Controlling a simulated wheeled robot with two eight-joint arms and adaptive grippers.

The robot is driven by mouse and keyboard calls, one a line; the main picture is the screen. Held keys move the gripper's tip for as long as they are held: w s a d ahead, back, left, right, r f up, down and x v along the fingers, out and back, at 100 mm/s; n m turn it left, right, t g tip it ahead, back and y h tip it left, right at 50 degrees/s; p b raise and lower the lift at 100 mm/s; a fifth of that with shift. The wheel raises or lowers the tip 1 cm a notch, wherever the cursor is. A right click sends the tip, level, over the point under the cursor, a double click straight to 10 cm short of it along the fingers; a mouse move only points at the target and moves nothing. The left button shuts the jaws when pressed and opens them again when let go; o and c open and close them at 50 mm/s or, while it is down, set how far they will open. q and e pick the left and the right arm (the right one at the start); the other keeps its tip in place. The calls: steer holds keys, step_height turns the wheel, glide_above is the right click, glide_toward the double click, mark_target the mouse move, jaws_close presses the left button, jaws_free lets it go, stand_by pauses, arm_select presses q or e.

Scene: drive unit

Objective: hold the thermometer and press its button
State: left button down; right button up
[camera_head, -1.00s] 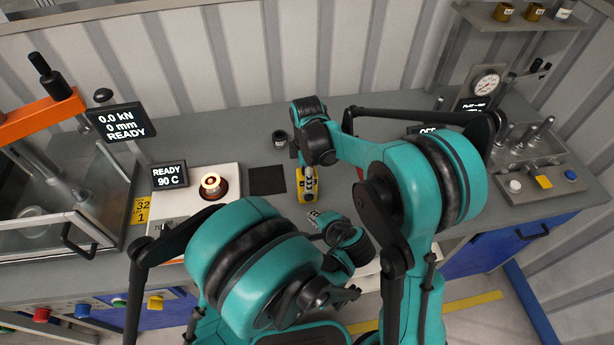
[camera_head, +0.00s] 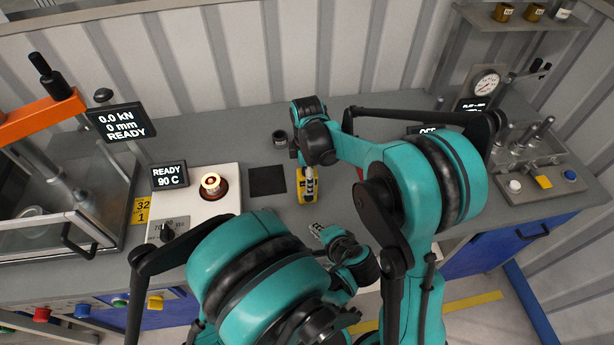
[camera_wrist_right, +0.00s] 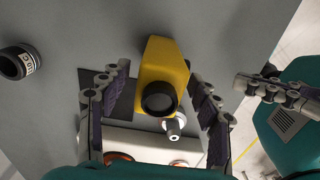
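The yellow thermometer (camera_head: 302,191), with a dark round end, is on the grey bench below my right gripper (camera_head: 308,170). In the right wrist view the thermometer (camera_wrist_right: 158,62) is between the two spread fingers of my right gripper (camera_wrist_right: 160,78), with visible gaps beside it. I cannot make out its button. My left gripper (camera_head: 318,231) is in front of and a little right of the thermometer, apart from it. It also shows at the right of the wrist view (camera_wrist_right: 250,84), where its fingers look close together, but their opening is unclear.
A press (camera_head: 60,205) is far left; a valve panel (camera_head: 540,170) is at right.

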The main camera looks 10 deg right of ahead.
step_height(320, 180, up, 12)
arm_select(q)
steer(key=w+a, duration=0.1)
steer(key=a+r+n, duration=0.1)
steer(key=a, duration=0.1)
steer(key=w+a+r+n+g+b, duration=0.1)
steer(key=a, duration=0.1)
steer(key=shift+w+r, duration=0.1)
steer(key=shift+w, duration=0.2)
steer(key=s+a+r+n+h+b, duration=0.1)
steer(key=s+a+r+n+b, duration=0.1)
steer(key=a+n, duration=0.4)
steer(key=s+a+r+n+h+b, duration=0.1)
steer(key=s+a+r+n, duration=0.3)
steer(key=a, duration=1.3)
steer(key=r+n+b, duration=0.1)
steer(key=n, duration=0.1)
steer(key=shift+s+r+n+g+h+b, duration=0.3)
steer(key=shift+r+g+h+b, duration=0.1)
arm_select(e)
steer(key=s+d+f+m+t, duration=0.3)
steer(key=s+d+m, duration=0.1)
steer(key=s+m, duration=0.5)
steer(key=s+d+f+m+t, duration=0.3)
steer(key=s+f+m+t, duration=0.1)
steer(key=s+m, duration=0.5)
steer(key=shift+s+d, duration=0.35)
steer(key=shift+d, duration=0.05)
